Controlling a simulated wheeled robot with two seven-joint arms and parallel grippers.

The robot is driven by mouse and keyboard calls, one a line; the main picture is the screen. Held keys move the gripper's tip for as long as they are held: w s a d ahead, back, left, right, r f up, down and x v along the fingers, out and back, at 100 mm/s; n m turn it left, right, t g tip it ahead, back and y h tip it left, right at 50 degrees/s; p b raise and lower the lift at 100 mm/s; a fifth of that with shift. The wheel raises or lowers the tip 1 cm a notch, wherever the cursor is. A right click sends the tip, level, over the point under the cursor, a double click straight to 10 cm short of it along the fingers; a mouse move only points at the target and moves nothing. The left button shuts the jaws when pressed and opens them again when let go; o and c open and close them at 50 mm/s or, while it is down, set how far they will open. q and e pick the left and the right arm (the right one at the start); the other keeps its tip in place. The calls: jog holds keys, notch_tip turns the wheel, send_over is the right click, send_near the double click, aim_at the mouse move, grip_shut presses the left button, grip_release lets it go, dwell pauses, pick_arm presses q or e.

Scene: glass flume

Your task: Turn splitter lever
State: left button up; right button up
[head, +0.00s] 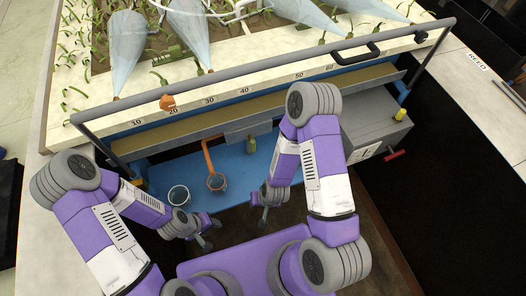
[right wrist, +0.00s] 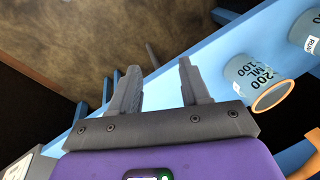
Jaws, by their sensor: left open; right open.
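No part is labelled as the splitter lever. A red handle (head: 394,154) sticks out from the front of the grey box (head: 375,125) at the right of the head view. My left gripper (head: 207,233) is open and empty, low in front of the blue shelf. My right gripper (head: 264,214) is low near the shelf's front, right of the beakers; in the right wrist view (right wrist: 158,85) its fingers are apart with nothing between them. Both grippers are apart from the handle and tube.
A small green bottle (head: 251,144) stands behind. The right wrist view shows a marked beaker (right wrist: 255,78) close by.

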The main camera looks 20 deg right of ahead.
jog(key=w+t+h+b, duration=0.1)
jog(key=w+t+h, duration=0.1)
jog(key=w, duration=0.1)
jog(key=w+m+t+h+b, duration=0.1)
jog(key=w+t+h+b, duration=0.1)
jog(key=w, duration=0.1)
jog(key=w+d+f+t+h+b, duration=0.1)
jog(key=w+t+h+b, duration=0.1)
jog(key=w, duration=0.1)
jog(key=shift+w+t+h, duration=0.1)
jog(key=shift+t+h, duration=0.2)
notch_tip(320, 180, up, 5)
jog(key=w+m+t+h+b, duration=0.1)
jog(key=w+t+h+b, duration=0.1)
jog(key=t+h, duration=0.15)
jog(key=t+h+b, duration=0.1)
jog(key=t+b, duration=0.1)
jog(key=t, duration=0.1)
send_near(252, 147)
jog(key=w, duration=0.1)
jog(key=shift+m+h, duration=0.35)
jog(key=shift+m, duration=0.05)
jog(key=x, duration=0.7)
jog(key=shift+w+d+f, duration=0.2)
jog(key=shift+w+d, duration=0.05)
jog(key=shift+d, duration=0.1)
grip_shut()
